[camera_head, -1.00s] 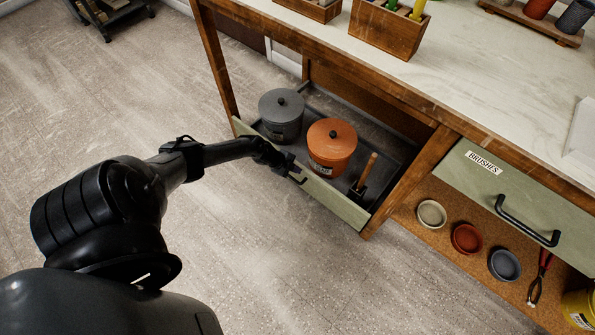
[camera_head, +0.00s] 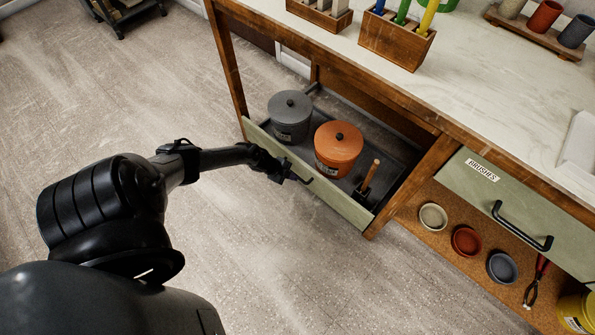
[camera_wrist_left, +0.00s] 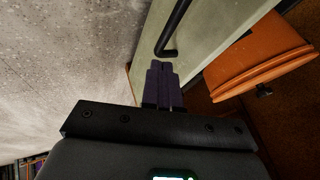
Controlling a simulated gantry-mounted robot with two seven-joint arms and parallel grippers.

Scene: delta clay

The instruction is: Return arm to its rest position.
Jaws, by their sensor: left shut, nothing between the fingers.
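My left gripper (camera_head: 288,175) is beside the front of an open green drawer (camera_head: 338,201), close to its black handle (camera_head: 303,172). In the left wrist view its two fingers (camera_wrist_left: 163,85) are together with nothing between them, and the drawer handle (camera_wrist_left: 176,28) is just beyond the fingertips. The drawer holds a grey lidded pot (camera_head: 290,118), an orange lidded pot (camera_head: 337,150) and a wooden-handled tool (camera_head: 370,178). The orange pot also shows in the left wrist view (camera_wrist_left: 255,62). My right gripper is not in view.
The workbench top (camera_head: 480,85) bears a wooden holder with coloured items (camera_head: 397,40) and a rack of cups (camera_head: 535,32). A closed drawer labelled BRUSHES (camera_head: 520,205) is at right, above a shelf with small bowls (camera_head: 466,241).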

